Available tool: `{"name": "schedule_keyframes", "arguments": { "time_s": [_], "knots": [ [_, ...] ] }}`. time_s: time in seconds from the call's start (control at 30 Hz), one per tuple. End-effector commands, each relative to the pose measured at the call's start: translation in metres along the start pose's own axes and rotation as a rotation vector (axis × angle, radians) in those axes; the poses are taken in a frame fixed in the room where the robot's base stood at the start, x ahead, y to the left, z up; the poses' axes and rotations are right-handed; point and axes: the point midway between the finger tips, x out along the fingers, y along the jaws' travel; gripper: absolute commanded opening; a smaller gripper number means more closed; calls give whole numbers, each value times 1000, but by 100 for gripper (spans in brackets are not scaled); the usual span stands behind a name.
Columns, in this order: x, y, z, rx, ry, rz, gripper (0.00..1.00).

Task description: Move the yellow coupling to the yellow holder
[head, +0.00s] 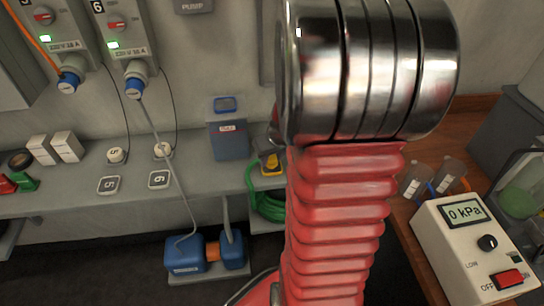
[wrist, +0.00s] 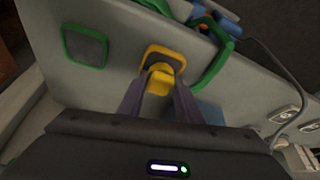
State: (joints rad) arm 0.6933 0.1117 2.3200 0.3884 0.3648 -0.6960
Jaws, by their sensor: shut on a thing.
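My gripper (wrist: 160,92) is shut on the yellow coupling (wrist: 159,83), which shows between its two dark fingers in the wrist view. Just beyond it is the yellow holder (wrist: 178,55), a rounded square yellow frame on the grey shelf. The coupling overlaps the holder in this view, and I cannot tell whether it is seated or just above. In the head view a patch of yellow (head: 272,168) shows on the shelf left of my red arm. My arm hides most of that spot, and I cannot separate coupling from holder there.
A green hose (head: 265,204) loops over the shelf edge near the yellow spot and shows close by in the wrist view (wrist: 217,62). An empty green frame (wrist: 85,47) lies left. A blue box (head: 228,138) stands behind; a pressure box (head: 462,240) is on the right.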

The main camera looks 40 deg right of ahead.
Motion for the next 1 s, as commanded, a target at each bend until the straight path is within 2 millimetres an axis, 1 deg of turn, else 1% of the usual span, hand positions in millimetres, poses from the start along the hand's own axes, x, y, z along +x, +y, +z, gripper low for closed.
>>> {"name": "schedule_keyframes", "arguments": {
  "time_s": [0.17,0.2,0.5,0.8,1.0],
  "knots": [
    [2,0,1,0,-1,0,8],
    [2,0,1,0,0,0,33],
    [2,0,1,0,0,0,53],
    [1,0,1,0,0,0,53],
    [-10,0,0,0,2,0,53]
  ]
}}
